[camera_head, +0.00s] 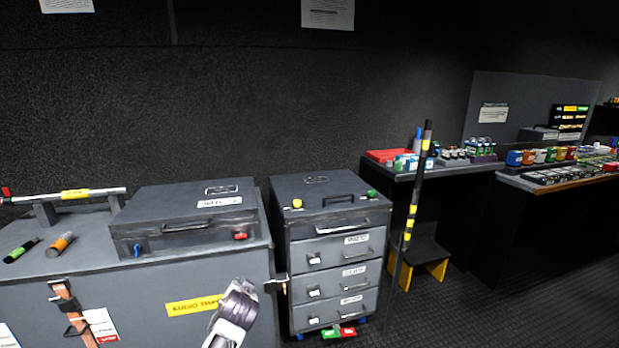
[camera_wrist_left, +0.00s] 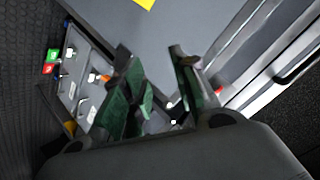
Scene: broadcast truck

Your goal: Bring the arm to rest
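Part of my arm (camera_head: 233,314) rises from the bottom edge of the head view, in front of the large grey trunk (camera_head: 140,290). I cannot make out fingers on it there. In the left wrist view my left gripper (camera_wrist_left: 152,58) shows two dark green fingers set apart, with nothing held between them. Past them lie grey case surfaces and, at left, the drawer cabinet's front (camera_wrist_left: 85,80), seen tilted. My right gripper is in neither view.
A grey case (camera_head: 188,215) lies on the trunk, left of the drawer cabinet (camera_head: 335,255). A striped pole (camera_head: 412,205) stands right of the cabinet, near a black and yellow step stool (camera_head: 428,255). Red and green tags (camera_head: 338,331) are on the floor. Benches stand at right.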

